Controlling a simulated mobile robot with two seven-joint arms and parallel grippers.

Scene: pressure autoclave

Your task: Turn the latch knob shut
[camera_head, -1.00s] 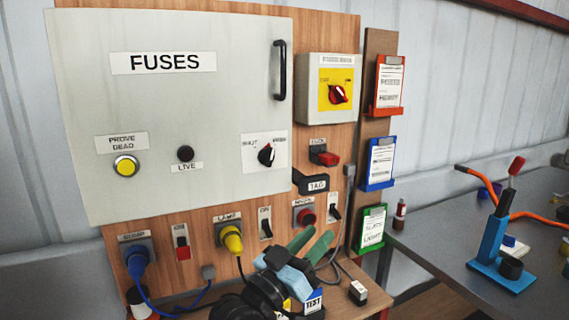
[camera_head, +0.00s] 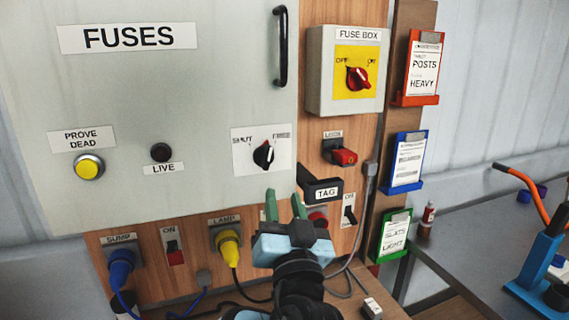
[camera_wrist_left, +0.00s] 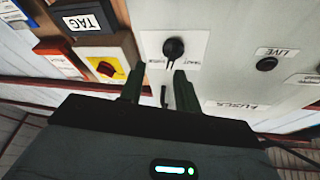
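The latch knob (camera_head: 263,155) is a small black knob with a pale pointer mark on a white plate, low on the right of the grey FUSES door (camera_head: 215,100). The plate's left label reads SHUT; the right label is blurred. The pointer looks roughly upward, not toward SHUT. My left gripper (camera_head: 285,203) is open and empty, its two green fingers apart, below and slightly right of the knob in the head view. In the left wrist view the knob (camera_wrist_left: 173,47) shows upside down, just beyond the fingertips (camera_wrist_left: 159,72), with no contact visible. My right gripper is out of view.
A black door handle (camera_head: 280,48) is above the knob. A fuse box with a red switch (camera_head: 358,77), a red LOCK part (camera_head: 343,157) and a black TAG block (camera_head: 322,190) stand out to the right. The yellow LAMP plug (camera_head: 228,245) is below. The door around the knob is clear.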

